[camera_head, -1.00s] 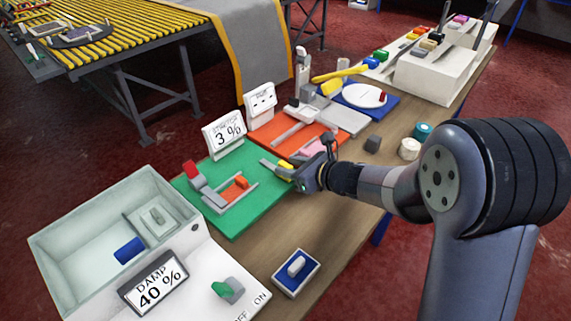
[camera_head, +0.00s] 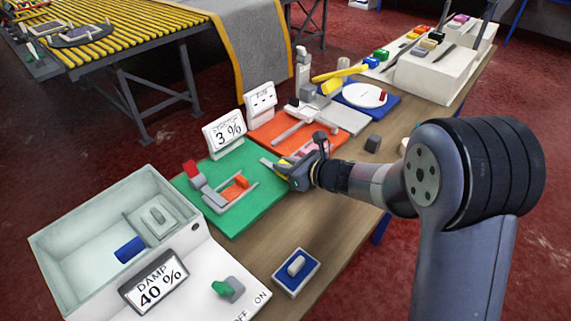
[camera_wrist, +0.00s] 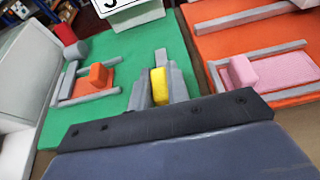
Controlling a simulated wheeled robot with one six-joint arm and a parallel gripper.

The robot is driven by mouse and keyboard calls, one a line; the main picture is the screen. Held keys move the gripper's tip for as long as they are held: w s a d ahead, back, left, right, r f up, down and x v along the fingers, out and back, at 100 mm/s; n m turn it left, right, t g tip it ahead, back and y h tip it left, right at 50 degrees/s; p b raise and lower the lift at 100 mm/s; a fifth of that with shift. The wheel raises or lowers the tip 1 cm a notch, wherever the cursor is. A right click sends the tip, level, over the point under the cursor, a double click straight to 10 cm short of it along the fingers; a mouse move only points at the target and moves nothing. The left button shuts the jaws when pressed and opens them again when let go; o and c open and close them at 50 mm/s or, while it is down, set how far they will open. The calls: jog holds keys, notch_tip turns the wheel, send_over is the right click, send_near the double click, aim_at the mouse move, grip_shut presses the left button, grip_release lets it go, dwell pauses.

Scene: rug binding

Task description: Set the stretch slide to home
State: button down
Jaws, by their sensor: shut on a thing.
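The green board (camera_head: 252,218) carries a grey-railed slide with an orange block (camera_head: 236,186); it also shows in the wrist view (camera_wrist: 97,77). A red-tipped grey lever (camera_head: 194,172) stands at the slide's left end. The sign (camera_head: 226,134) behind the board reads 3 %; its small heading is hard to read. My gripper (camera_head: 277,165) is over the right side of the green board, apart from the orange block. In the wrist view its grey fingers (camera_wrist: 160,75) are shut on a small yellow piece (camera_wrist: 159,87). The lower part of the piece is hidden.
An orange board (camera_head: 270,137) with a pink block (camera_wrist: 242,71) lies to the right. A basin (camera_head: 75,262) and a DAMP 40 % sign (camera_head: 157,285) stand at front left. A blue switch plate (camera_head: 297,272) is near the table's front edge. Bare wood lies between.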

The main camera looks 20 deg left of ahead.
dwell(0.3)
jog(key=s+b, duration=0.1)
jog(key=s, duration=0.1)
jog(key=s+a+b, duration=0.1)
jog(key=shift+s+a+f+b, duration=0.1)
jog(key=shift+s+b, duration=0.25)
jog(key=shift+s, duration=0.35)
jog(key=c, duration=1.4)
grip_release()
jog(key=shift+s+a, duration=0.1)
jog(key=shift+s, duration=0.05)
jog(key=shift+o, duration=0.2)
jog(key=v, duration=1.1)
jog(key=shift+a, duration=0.15)
